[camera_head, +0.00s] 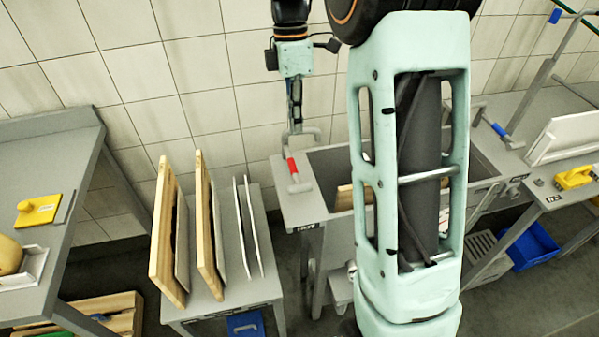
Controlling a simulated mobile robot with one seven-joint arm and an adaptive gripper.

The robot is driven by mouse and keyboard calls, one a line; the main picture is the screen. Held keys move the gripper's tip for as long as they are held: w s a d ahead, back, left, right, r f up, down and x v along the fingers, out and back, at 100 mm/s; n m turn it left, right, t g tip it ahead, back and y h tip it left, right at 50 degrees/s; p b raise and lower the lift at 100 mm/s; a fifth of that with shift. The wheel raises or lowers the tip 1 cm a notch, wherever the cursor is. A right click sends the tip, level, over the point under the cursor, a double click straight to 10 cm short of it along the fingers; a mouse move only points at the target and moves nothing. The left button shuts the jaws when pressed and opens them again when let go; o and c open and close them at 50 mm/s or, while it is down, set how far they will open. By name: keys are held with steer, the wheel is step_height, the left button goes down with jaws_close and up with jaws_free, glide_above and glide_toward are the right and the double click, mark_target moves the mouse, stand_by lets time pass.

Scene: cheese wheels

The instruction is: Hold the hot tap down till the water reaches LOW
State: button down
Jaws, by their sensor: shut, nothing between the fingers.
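The hot tap (292,167) is a grey lever with a red band at the left end of the sink. A small label plate (304,228) sits on the sink front below it. My gripper (295,124) points down just above and behind the red band, shut and empty. Whether its tips touch the tap's metalwork I cannot tell. The sink (325,160) is largely hidden behind my own arm column. The water and any LOW mark are not visible.
A lever with a blue band (499,130) stands at the sink's right end. Wooden boards (165,230) and thin white panels (248,228) stand upright on a low grey table (220,308) left of the sink. A blue crate (530,248) is on the floor at right. The tiled wall is close behind.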

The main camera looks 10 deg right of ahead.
mark_target(299, 185)
stand_by(0.3)
steer(key=s+f, duration=0.1)
steer(key=f, duration=0.3)
steer(key=s+f, duration=0.1)
steer(key=f, duration=0.8)
steer(key=shift+s+f, duration=0.35)
steer(key=shift+s, duration=0.05)
steer(key=shift+f, duration=0.1)
steer(key=shift+s+f+b, duration=0.2)
steer(key=shift+f+b, duration=0.45)
steer(key=shift+f, duration=0.35)
steer(key=shift+s+f+t+b, duration=0.15)
steer(key=shift+f+t+b, duration=0.35)
steer(key=shift+f+b, duration=0.45)
steer(key=shift+f, duration=0.25)
steer(key=shift+s+f, duration=0.1)
steer(key=shift+s, duration=0.1)
stand_by(3.5)
